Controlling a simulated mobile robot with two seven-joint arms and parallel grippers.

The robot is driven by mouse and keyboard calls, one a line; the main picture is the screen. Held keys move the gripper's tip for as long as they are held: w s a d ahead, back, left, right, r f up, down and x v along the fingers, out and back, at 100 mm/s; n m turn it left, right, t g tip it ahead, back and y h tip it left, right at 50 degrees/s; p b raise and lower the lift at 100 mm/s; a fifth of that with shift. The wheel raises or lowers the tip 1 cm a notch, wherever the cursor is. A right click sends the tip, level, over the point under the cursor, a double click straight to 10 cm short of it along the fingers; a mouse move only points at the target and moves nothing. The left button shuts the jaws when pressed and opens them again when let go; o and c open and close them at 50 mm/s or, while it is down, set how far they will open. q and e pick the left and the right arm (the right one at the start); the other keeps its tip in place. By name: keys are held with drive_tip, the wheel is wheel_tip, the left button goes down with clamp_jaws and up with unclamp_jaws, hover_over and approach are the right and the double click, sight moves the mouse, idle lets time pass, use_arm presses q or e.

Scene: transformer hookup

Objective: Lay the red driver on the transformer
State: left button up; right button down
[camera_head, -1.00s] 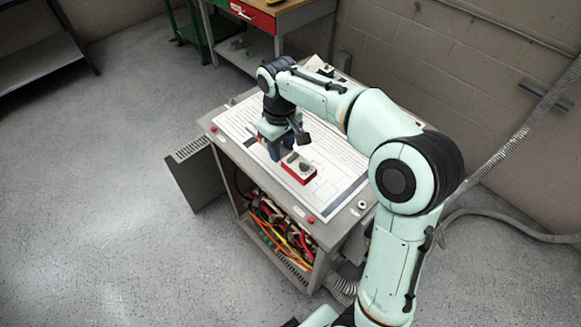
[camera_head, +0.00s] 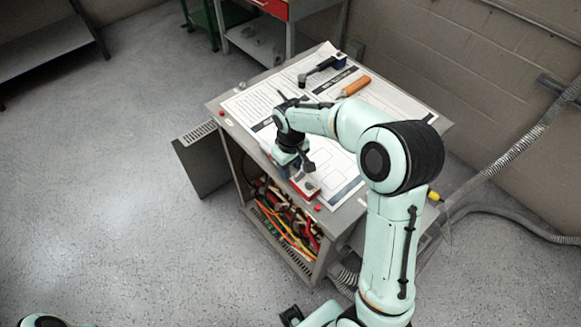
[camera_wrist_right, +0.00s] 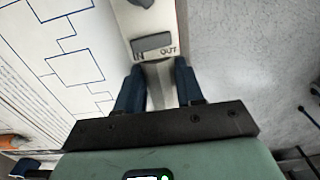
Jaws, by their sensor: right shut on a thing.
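The red driver (camera_head: 309,188) is a small box with red sides and a pale top. In the right wrist view its top (camera_wrist_right: 143,18) carries a grey block marked IN and OUT. My right gripper (camera_head: 293,170) points down and is shut on its near end; its dark blue fingers (camera_wrist_right: 158,88) stand either side of the box. The grey cabinet (camera_head: 237,135), which I take for the transformer, is below, with coloured wires in its open front. The driver is at the cabinet top's front edge; I cannot tell whether it touches. My left gripper is out of view.
Printed sheets (camera_head: 250,108) cover the cabinet top. An orange-handled tool (camera_head: 355,86) and a dark tool (camera_head: 322,68) lie towards the back. A cabinet door (camera_head: 200,160) hangs open at left. Grey hoses (camera_head: 505,223) run at right.

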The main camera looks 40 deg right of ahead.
drive_tip(key=c, duration=0.7)
unclamp_jaws()
drive_tip(key=shift+f, duration=0.2)
drive_tip(key=shift+r, duration=0.1)
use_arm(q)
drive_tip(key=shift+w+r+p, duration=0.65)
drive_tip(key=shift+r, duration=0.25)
use_arm(e)
wheel_tip(320, 180, up, 12)
